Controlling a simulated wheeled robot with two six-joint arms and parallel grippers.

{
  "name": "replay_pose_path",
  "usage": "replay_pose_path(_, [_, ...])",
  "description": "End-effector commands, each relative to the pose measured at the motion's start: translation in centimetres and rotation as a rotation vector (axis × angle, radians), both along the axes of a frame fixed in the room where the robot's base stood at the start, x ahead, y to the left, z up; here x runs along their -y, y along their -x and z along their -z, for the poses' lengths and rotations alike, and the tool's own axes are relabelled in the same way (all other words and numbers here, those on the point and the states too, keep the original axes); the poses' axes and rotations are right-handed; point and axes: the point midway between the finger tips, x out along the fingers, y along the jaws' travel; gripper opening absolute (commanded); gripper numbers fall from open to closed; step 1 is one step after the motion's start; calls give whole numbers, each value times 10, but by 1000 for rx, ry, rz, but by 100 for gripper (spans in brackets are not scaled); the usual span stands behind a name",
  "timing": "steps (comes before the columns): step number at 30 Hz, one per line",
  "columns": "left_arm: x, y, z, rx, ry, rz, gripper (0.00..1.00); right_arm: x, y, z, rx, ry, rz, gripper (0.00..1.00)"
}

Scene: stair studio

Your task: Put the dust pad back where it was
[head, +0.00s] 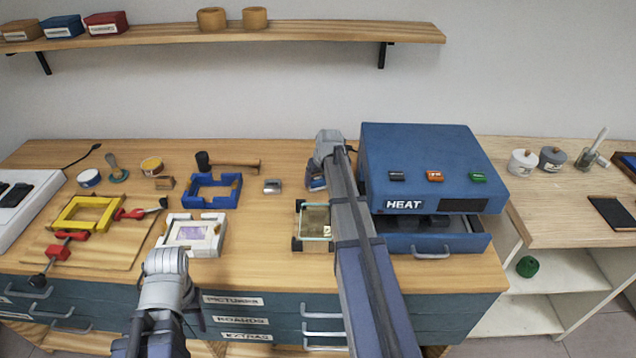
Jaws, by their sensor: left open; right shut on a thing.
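My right gripper (317,180) is at the far end of my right arm, above the table just left of the blue heat box. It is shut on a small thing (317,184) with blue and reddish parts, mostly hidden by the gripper. I cannot tell for sure from its look that it is the dust pad. My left gripper (166,262) is open in front of a white frame (215,245) holding a pale purple picture. Its fingertips are hidden behind its wrist.
A glass-topped tray (316,222) lies left of my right arm. The blue heat box (430,160) has an open drawer (430,240). A grey block (272,186), mallet (235,163), blue frame (212,190) and yellow frame (88,213) are on the table. Bare wood lies behind the mallet.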

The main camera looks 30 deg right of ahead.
Motion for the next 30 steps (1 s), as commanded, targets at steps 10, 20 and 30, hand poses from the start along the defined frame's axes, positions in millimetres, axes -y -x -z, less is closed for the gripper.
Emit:
replay_pose_path(10, [0,0,3,0,0,0,50,0,0,3,0,0,0,94])
replay_pose_path(20, [0,0,2,0,0,0,50,0,0,2,0,0,0,100])
replay_pose_path(30, [0,0,-22,0,0,0,50,-1,7,-22,0,0,0,100])
